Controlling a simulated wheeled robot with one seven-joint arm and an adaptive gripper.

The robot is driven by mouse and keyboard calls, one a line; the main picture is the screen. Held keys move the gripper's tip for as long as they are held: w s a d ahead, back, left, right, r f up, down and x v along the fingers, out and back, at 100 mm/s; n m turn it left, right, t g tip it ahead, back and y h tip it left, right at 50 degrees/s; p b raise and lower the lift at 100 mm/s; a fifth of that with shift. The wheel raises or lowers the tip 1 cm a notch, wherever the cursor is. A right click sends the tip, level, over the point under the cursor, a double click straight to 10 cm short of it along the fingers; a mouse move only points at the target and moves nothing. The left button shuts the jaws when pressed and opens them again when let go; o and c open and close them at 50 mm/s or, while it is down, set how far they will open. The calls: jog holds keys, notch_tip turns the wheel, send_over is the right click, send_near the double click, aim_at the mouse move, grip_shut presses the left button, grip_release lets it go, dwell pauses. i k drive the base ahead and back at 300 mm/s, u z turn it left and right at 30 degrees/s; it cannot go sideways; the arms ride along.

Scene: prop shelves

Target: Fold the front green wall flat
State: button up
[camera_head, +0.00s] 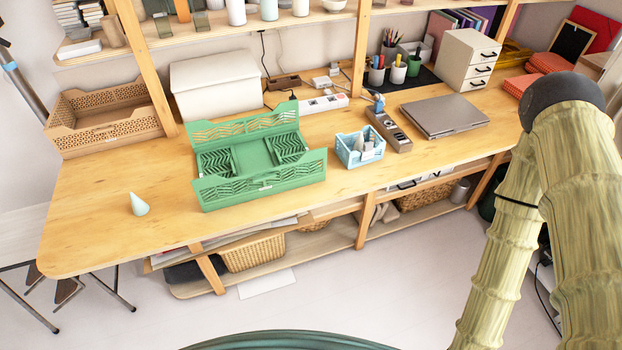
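A green folding crate (250,155) stands on the wooden table, left of the middle. Its front green wall (264,184) stands up along the near side, leaning slightly outward as far as I can tell. Its back wall (242,125) also stands up. The left side panel (215,163) and right side panel (287,149), with wavy slots, lie folded inward over the floor of the crate. My gripper is not in view. What look like my arm links (575,200) fill the right edge of the picture, well apart from the crate.
A power strip (322,104) lies behind. The table in front of the crate is a narrow clear strip.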

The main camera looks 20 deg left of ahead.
aim_at(207, 181)
jog(key=z, duration=0.1)
jog(key=k, duration=0.9)
jog(key=u, duration=1.2)
